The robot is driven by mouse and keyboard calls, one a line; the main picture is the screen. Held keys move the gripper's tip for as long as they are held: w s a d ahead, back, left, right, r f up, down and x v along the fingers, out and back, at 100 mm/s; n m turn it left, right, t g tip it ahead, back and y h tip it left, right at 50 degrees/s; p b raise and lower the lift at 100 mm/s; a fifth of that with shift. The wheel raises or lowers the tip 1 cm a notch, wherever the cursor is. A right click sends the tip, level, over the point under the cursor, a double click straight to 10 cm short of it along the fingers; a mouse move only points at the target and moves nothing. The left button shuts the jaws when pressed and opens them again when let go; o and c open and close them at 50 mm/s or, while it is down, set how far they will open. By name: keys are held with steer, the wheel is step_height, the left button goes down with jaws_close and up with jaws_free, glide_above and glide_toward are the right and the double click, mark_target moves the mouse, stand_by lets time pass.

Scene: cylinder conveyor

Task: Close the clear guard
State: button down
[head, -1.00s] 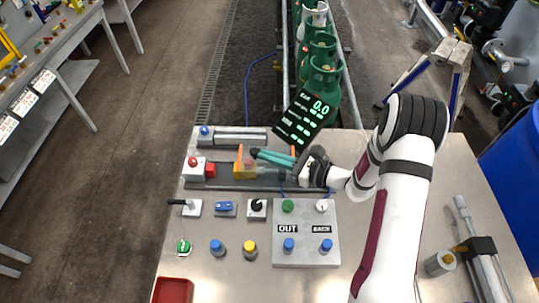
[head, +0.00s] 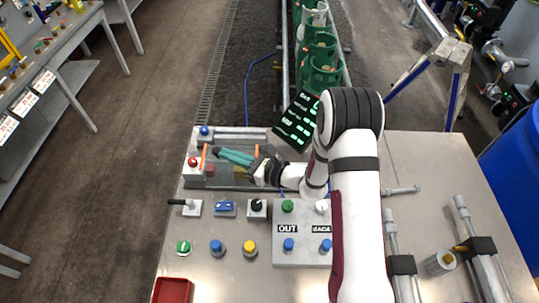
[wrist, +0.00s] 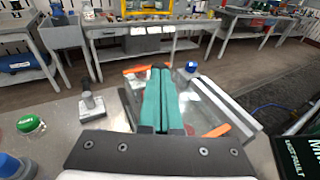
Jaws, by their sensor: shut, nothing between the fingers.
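The clear guard is a see-through panel with an orange strip (head: 204,158) at its left end, on the rail unit at the back left of the bench. In the wrist view its clear panel (wrist: 196,104) lies under and to the right of the fingers, with orange edges at both ends. My gripper (head: 217,151) has long teal fingers, which are shut together and empty. It reaches leftward over the guard, with its tips close to the left orange strip; I cannot tell if they touch. The fingers and wrist hide part of the guard.
A red button (head: 193,161) stands just left of the guard, and a blue button (head: 204,130) behind it. Switches and the OUT/BACK button box (head: 305,250) are in front. A black display (head: 297,122) stands behind my arm. A red tray (head: 172,291) is at front left.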

steer(key=shift+a, duration=0.3)
steer(key=v, duration=1.5)
steer(key=s+a+r+n+g+h, duration=0.2)
steer(key=s+r+n+g, duration=0.3)
steer(key=s, duration=0.3)
steer(key=s+a+r+n+g+h, duration=0.1)
steer(key=s+a+r+n+g, duration=0.25)
steer(key=s+n, duration=0.35)
steer(key=s+d+n+t+h, duration=0.1)
steer(key=s+d+n+h, duration=0.5)
steer(key=d, duration=0.5)
steer(key=s+r+h, duration=0.1)
steer(key=s+h, duration=0.1)
steer(key=h, duration=0.1)
steer(key=shift+s, duration=0.25)
